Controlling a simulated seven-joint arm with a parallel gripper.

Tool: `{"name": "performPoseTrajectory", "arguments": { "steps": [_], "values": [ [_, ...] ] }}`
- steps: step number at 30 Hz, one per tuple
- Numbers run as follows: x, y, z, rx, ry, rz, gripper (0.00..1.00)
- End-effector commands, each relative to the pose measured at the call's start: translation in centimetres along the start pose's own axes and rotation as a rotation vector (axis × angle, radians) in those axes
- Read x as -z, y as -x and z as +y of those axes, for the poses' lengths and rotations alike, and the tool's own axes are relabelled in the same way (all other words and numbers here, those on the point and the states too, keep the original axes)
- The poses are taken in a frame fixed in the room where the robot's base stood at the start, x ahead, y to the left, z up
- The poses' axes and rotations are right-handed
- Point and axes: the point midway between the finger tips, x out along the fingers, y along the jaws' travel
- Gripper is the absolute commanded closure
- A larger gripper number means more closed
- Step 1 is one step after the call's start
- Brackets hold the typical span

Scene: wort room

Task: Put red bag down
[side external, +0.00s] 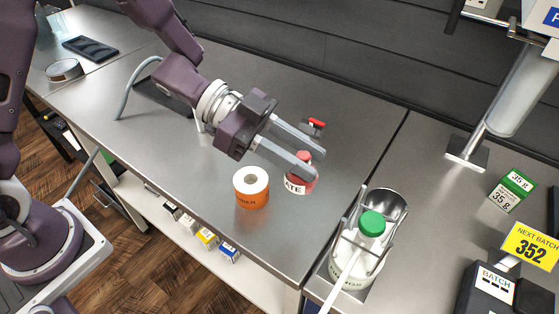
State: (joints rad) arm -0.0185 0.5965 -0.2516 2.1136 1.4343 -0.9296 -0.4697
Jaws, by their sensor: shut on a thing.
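The red bag (300,183) is a small rounded red item with a white label whose visible letters read "ATE". It is upright near the middle of the steel counter in the side external view. My gripper (312,154) reaches over it from the upper left, and its two long grey fingers are shut on the bag's narrow red top. I cannot tell whether the bag's base touches the counter.
An orange container (251,188) with a white top stands just left of the bag. A small red-handled item (316,124) is behind the fingers. A green-capped white bottle (360,245) sits in a metal holder at right. The steel counter (340,100) is clear behind.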

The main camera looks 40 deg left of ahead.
Motion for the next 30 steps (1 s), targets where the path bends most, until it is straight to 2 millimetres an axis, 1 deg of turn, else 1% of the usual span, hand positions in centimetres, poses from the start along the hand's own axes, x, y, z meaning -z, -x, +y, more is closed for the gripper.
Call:
{"name": "performPoseTrajectory", "arguments": {
  "steps": [3,5,6,8,9,12,13,15,17,18,22,24,26,30],
  "values": [
    [-0.8,2.0,-4.5,0.192,0.089,0.004,1.00],
    [-1.3,3.5,-7.1,0.304,0.137,0.006,1.00],
    [-1.8,4.7,-8.8,0.381,0.168,0.007,1.00],
    [-2.6,6.7,-11.3,0.499,0.213,0.007,1.00],
    [-3.2,8.2,-12.9,0.576,0.240,0.006,1.00],
    [-4.4,11.7,-15.9,0.737,0.295,0.004,1.00],
    [-4.7,12.6,-16.5,0.775,0.307,0.003,1.00],
    [-5.3,14.2,-17.6,0.842,0.329,0.002,1.00],
    [-5.7,15.1,-18.1,0.879,0.341,0.000,1.00],
    [-6.2,15.3,-18.4,0.892,0.348,-0.001,1.00],
    [-9.2,14.4,-18.5,0.903,0.355,-0.005,1.00],
    [-10.5,13.9,-18.5,0.902,0.353,-0.005,1.00],
    [-11.3,13.5,-18.6,0.903,0.352,-0.004,1.00],
    [-14.0,12.4,-18.6,0.901,0.352,-0.005,1.00]
  ]
}}
